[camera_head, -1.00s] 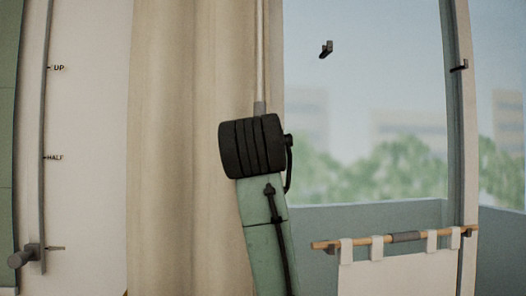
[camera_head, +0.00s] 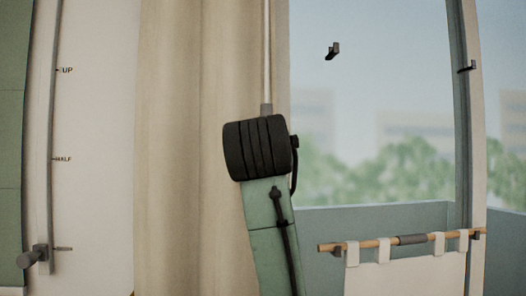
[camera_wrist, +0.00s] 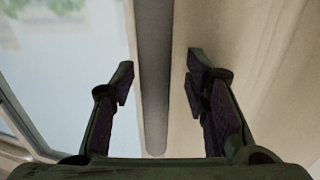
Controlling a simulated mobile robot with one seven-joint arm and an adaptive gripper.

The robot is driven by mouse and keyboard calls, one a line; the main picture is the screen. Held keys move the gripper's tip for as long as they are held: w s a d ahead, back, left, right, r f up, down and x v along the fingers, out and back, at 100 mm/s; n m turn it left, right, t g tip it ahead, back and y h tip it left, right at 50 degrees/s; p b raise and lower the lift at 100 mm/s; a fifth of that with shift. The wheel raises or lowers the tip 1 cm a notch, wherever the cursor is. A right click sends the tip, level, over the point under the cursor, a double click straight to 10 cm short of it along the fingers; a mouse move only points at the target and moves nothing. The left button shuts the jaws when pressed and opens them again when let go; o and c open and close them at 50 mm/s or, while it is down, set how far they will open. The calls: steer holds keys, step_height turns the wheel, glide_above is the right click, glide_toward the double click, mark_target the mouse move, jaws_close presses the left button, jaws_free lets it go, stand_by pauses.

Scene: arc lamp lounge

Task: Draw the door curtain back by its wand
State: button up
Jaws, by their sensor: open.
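The beige door curtain (camera_head: 185,150) hangs in folds left of the glass door in the head view, and also fills the right of the wrist view (camera_wrist: 265,65). The thin pale wand (camera_head: 267,50) hangs along the curtain's right edge. Its thicker grey handle begins just above my black wrist, which hides the rest. In the wrist view the grey handle (camera_wrist: 155,75) runs between the fingers of my gripper (camera_wrist: 160,78). The gripper is open, with a visible gap on both sides of the handle. In the head view my arm hides the fingers.
Right of the curtain is glass (camera_head: 375,110) with a small dark hook (camera_head: 333,50). A wooden rod (camera_head: 395,241) with a hanging white cloth (camera_head: 405,275) is at lower right. A grey rail (camera_head: 54,130) marked UP and HALF, with a lever (camera_head: 33,257), is at left.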

steer(key=s+a, duration=0.1)
steer(key=s, duration=1)
steer(key=shift+s+a, duration=0.15)
steer(key=shift+a, duration=0.05)
